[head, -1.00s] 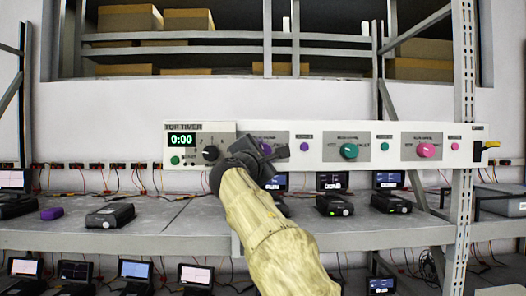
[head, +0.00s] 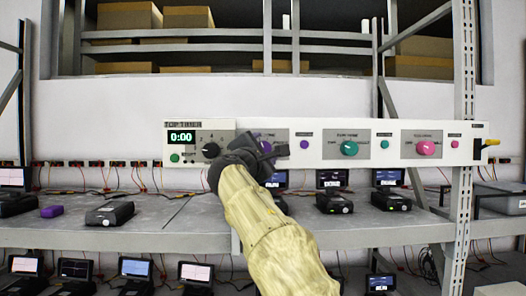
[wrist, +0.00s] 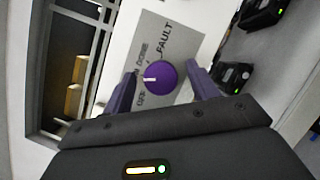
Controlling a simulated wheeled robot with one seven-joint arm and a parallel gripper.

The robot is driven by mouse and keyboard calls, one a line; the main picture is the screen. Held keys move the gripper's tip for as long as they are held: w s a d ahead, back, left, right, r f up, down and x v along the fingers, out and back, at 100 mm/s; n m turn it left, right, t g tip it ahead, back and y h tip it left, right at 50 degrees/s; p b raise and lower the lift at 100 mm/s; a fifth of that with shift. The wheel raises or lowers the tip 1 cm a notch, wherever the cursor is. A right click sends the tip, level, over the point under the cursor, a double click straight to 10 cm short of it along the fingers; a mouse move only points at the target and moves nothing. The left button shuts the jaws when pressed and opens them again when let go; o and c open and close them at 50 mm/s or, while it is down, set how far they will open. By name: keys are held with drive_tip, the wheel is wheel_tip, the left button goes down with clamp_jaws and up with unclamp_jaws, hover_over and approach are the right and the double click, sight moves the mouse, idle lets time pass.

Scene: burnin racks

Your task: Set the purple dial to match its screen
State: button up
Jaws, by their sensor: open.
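The purple dial (wrist: 160,77) sits on a grey plate (wrist: 182,33) lettered OFF, DONE and FAULT, with another label partly hidden by a finger. Its white mark points left in the wrist view, between OFF and DONE. My gripper (wrist: 160,69) is open, with one purple finger on each side of the dial; I cannot tell whether they touch it. In the head view my gripper (head: 274,151) is at the wall panel (head: 313,152) and covers most of the dial. A device screen (head: 277,180) below the dial is partly hidden by my arm and unreadable.
A teal dial (head: 349,148) and a pink dial (head: 426,148) are to the right on the panel. The timer (head: 181,138) at left reads 0:00, beside a black knob (head: 210,150). Several small devices stand on the shelf (head: 170,215) below. A perforated post (head: 464,120) stands at right.

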drive_tip(key=b+v, duration=0.9)
drive_tip(key=v, duration=0.8)
drive_tip(key=shift+s+f, duration=0.1)
drive_tip(key=shift+s, duration=0.05)
drive_tip(key=w+d+f+m+g+y, duration=0.1)
drive_tip(key=d+f+m+g, duration=0.15)
drive_tip(key=f, duration=0.85)
drive_tip(key=w+d+f+m+g+y, duration=0.1)
drive_tip(key=w+d+f+g+y, duration=0.15)
drive_tip(key=f, duration=0.95)
drive_tip(key=w+d+f+m+g+y, duration=0.1)
drive_tip(key=d+f+g, duration=0.25)
drive_tip(key=f, duration=0.75)
drive_tip(key=s+d+f+m+g+y, duration=0.1)
drive_tip(key=s+d+f+m+g, duration=0.3)
drive_tip(key=s+f+m, duration=0.4)
drive_tip(key=s+d+f+m+g+y, duration=0.1)
drive_tip(key=s+d+f+m+g, duration=0.2)
drive_tip(key=s+f+m, duration=0.5)
drive_tip(key=s+d+f, duration=0.1)
drive_tip(key=s+f, duration=0.5)
drive_tip(key=f, duration=0.5)
drive_tip(key=shift+d+f+g+y, duration=0.35)
drive_tip(key=shift+d, duration=0.05)
